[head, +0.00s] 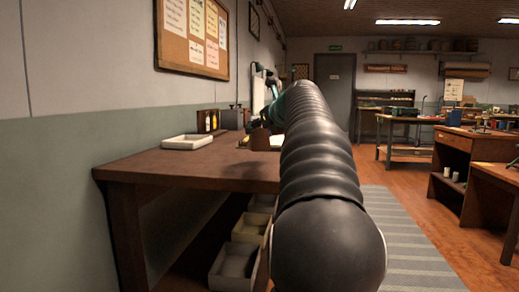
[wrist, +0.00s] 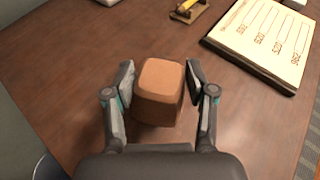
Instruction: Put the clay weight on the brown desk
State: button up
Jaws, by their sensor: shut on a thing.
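The clay weight (wrist: 160,82) is an orange-brown block with rounded edges, between the two fingers of my gripper (wrist: 160,82) in the wrist view. My arm hides most of my gripper there.
A white tray (head: 187,142) and a dark box with bottles (head: 209,120) are on the desk. A board with a written sheet (wrist: 262,40) and a small wooden holder with a yellow item (wrist: 188,10) lie beyond the block. Bins (head: 233,262) sit under the desk.

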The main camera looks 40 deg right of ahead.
aim_at(263, 139)
notch_tip(263, 139, down, 4)
jog(key=shift+f+b, duration=0.1)
jog(key=shift+b, duration=0.95)
jog(key=o, duration=1.4)
jog(key=p+v, duration=0.1)
jog(key=v, duration=1.1)
jog(key=shift+a+p, duration=0.1)
jog(key=shift+p, duration=0.2)
